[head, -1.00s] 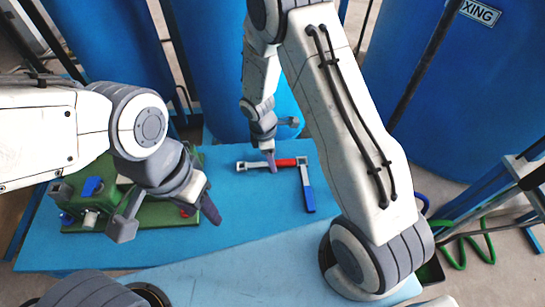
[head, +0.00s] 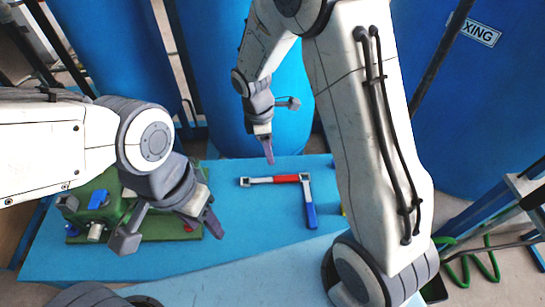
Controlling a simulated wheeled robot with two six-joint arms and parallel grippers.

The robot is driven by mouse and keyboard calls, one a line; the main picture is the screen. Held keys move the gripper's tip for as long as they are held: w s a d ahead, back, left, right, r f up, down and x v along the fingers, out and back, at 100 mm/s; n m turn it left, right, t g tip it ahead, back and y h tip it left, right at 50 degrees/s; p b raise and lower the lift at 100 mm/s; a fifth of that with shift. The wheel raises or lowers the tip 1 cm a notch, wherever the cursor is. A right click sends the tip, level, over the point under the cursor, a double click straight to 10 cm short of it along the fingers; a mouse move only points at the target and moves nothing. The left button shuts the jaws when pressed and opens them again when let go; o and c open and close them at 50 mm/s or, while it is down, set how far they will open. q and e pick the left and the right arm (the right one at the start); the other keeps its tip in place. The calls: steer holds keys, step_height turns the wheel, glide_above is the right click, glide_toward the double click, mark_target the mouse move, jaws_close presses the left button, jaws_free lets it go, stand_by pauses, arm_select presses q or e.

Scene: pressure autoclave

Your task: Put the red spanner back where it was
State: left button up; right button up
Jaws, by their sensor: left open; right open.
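The red spanner (head: 285,179) lies flat on the blue table, its grey jaw end to the left. Its right end meets the upper end of a blue-handled spanner (head: 310,213); I cannot tell whether they touch or overlap. My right gripper (head: 281,132) is open and empty, above and behind the red spanner, with a gap between them. My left gripper (head: 170,237) is open and empty in front of the green machine at the left, its fingers spread wide.
The green machine (head: 157,215) with a blue part stands on the table's (head: 262,222) left side, partly behind my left gripper. Large blue tanks (head: 455,90) rise behind. A small yellow thing (head: 343,211) shows beside my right arm.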

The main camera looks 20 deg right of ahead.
steer(key=s+a+r+m+y, duration=0.1)
steer(key=s+a+r+m, duration=0.2)
steer(key=s+a+r, duration=0.45)
steer(key=s+r+m+y, duration=0.1)
steer(key=s+r+m, duration=0.1)
steer(key=s, duration=0.5)
steer(key=s+r+m, duration=0.3)
steer(key=s, duration=0.5)
steer(key=shift+s+a+y, duration=0.2)
steer(key=shift+a+y, duration=0.05)
steer(key=shift+y, duration=0.15)
step_height(320, 180, up, 4)
steer(key=p, duration=0.3)
steer(key=shift+f, duration=0.25)
